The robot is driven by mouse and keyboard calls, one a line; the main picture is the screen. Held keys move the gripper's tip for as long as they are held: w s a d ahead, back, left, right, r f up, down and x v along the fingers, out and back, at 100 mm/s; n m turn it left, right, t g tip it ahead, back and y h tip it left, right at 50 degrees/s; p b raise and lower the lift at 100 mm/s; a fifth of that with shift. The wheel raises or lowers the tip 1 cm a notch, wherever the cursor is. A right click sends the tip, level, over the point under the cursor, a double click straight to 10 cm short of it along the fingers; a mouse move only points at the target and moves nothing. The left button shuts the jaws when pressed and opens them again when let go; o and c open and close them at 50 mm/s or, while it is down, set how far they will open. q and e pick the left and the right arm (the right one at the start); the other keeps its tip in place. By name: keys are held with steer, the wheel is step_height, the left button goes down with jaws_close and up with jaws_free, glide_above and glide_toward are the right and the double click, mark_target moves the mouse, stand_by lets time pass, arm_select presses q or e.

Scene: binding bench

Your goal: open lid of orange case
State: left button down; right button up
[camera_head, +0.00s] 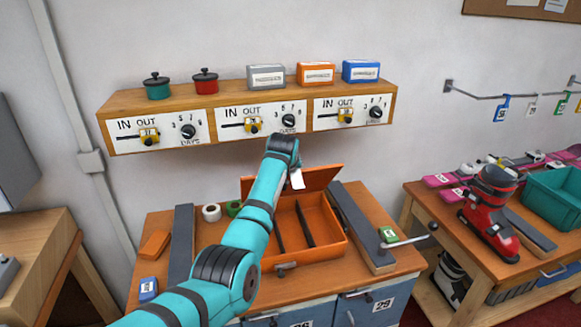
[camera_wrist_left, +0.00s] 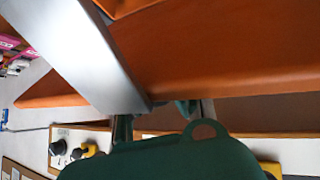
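The orange case (camera_head: 322,250) sits on the bench with its inside and dark dividers showing. Its lid (camera_head: 322,178) stands raised at the back edge; my arm hides part of its left side. My left arm reaches in from the lower left over the case. My left gripper (camera_head: 297,179) is at the lid, with a pale finger part showing in front of it. In the left wrist view a large orange surface, likely the lid (camera_wrist_left: 225,55), is close to the grey finger. I cannot tell whether the fingers touch it or how far apart they are. My right gripper is out of view.
Above the case is a shelf (camera_head: 105,118) with dials, pots and boxes. Dark rails (camera_head: 180,245) stand on both sides of the case. Tape rolls (camera_head: 212,213) and an orange block (camera_head: 155,244) lie left of it. A right bench holds a red boot (camera_head: 490,215).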

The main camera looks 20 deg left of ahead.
arm_select(q)
steer(key=shift+r, duration=0.1)
steer(key=c, duration=1)
jaws_free()
steer(key=shift+s, duration=0.1)
steer(key=v, duration=1.2)
